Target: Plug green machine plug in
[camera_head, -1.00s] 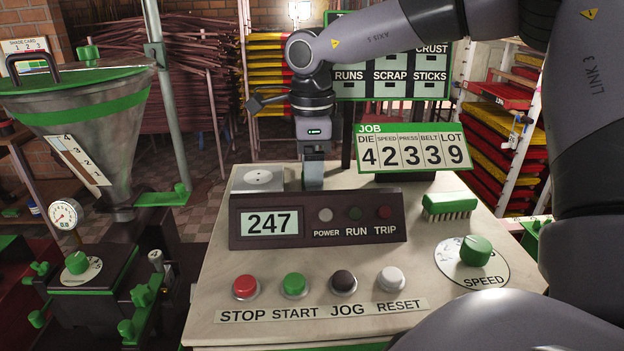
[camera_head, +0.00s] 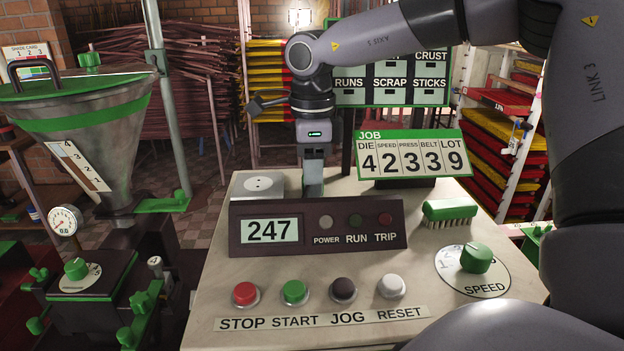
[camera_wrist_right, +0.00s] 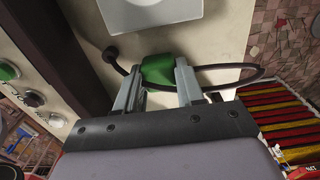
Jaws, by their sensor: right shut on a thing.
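My right gripper (camera_wrist_right: 160,74) is shut on the green plug (camera_wrist_right: 158,68), with one finger on each side of it. A dark cable shows beside the plug and loops to the right in the right wrist view. In the head view my right gripper (camera_head: 313,186) points down behind the dark display panel, which hides the plug. The pale socket box (camera_head: 258,186) with a round outlet stands just left of the gripper. Part of its white face (camera_wrist_right: 152,10) shows at the top of the right wrist view, apart from the plug. My left gripper is out of view.
The display panel (camera_head: 318,226) stands in front of the gripper. The JOB sign (camera_head: 412,155) and a green brush (camera_head: 449,210) are to the right. Several buttons and the speed knob (camera_head: 477,258) sit nearer. A hopper machine (camera_head: 90,140) stands at left.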

